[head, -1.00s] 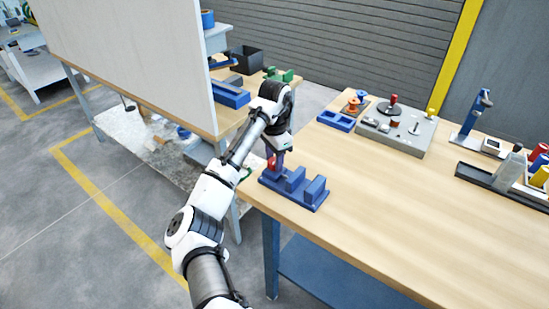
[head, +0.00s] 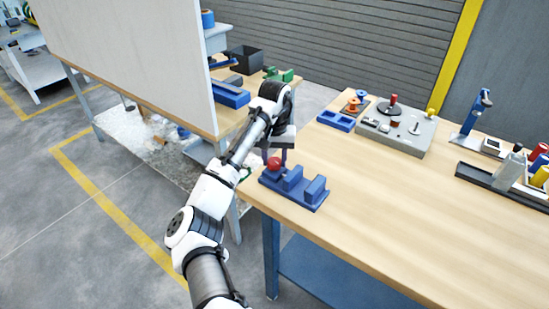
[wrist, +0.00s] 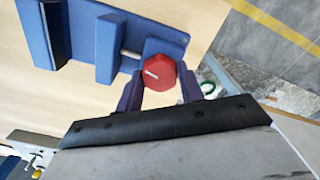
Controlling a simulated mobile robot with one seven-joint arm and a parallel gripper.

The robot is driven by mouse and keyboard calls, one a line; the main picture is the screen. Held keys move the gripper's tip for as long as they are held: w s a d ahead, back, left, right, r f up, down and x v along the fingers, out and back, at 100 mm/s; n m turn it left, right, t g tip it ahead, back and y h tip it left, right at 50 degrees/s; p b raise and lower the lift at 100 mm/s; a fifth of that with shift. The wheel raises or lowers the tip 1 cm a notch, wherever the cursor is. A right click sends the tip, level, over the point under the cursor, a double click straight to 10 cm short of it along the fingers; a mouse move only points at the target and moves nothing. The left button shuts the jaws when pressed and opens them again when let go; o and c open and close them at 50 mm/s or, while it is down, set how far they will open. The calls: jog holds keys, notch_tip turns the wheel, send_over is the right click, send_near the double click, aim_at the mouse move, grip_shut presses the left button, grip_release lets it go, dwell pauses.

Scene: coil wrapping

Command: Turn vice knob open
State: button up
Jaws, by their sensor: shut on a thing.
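A blue vice (head: 294,186) sits on the wooden table near its left corner, with its jaw blocks standing apart. It also shows at the top of the wrist view (wrist: 92,35). Its red knob (head: 274,164) is at the vice's left end in the head view. In the wrist view the knob (wrist: 160,73) is a red, many-sided disc with a pale mark. My gripper (wrist: 163,88) is shut on the red knob, with one dark finger at each side of it.
A grey panel with knobs (head: 400,130) and a blue tray (head: 336,121) stand farther back on the table (head: 400,200). A tall white board (head: 130,55) stands left of my arm. The table right of the vice is clear.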

jog(key=n, duration=0.5)
jog(key=shift+n, duration=0.3)
jog(key=n, duration=0.9)
jog(key=shift+n, duration=3)
jog(key=o, duration=1)
